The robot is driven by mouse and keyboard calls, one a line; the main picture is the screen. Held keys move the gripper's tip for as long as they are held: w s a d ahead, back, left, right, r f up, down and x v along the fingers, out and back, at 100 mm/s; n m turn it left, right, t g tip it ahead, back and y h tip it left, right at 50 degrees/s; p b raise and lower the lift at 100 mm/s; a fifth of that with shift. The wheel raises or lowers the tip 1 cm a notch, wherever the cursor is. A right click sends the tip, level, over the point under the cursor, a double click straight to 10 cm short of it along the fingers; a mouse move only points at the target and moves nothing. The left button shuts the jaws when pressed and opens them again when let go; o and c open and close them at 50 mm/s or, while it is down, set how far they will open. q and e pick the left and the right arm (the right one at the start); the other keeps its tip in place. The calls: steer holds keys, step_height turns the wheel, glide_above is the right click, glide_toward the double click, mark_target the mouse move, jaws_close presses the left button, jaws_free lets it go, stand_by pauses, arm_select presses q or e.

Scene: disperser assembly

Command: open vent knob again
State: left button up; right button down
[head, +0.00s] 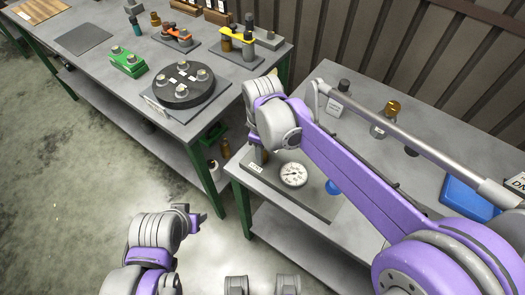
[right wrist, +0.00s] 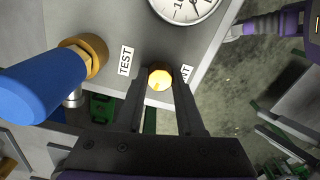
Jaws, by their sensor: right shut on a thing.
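The vent knob, a small brass knob (right wrist: 160,78), sits on the grey panel beside a partly covered label ending in "NT" (right wrist: 186,73). My right gripper (right wrist: 160,84) is shut on it, one dark finger on each side. In the head view the wrist of my right arm is over the panel's left end, and the knob is mostly hidden there. A round white gauge (head: 293,174) is next to it, also partly in the right wrist view (right wrist: 187,6). My left gripper (head: 194,214) is off the table at lower left, its jaws too small to read.
A blue handle (right wrist: 40,88) with a brass fitting (right wrist: 88,54) is near a "TEST" label (right wrist: 125,61). The left table (head: 100,60) holds a black round fixture (head: 185,94).

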steer(key=c, duration=0.5)
jaws_free()
steer(key=shift+r, duration=0.1)
step_height(320, 180, up, 11)
steer(key=shift+f+p, duration=0.15)
steer(key=shift+p, duration=0.3)
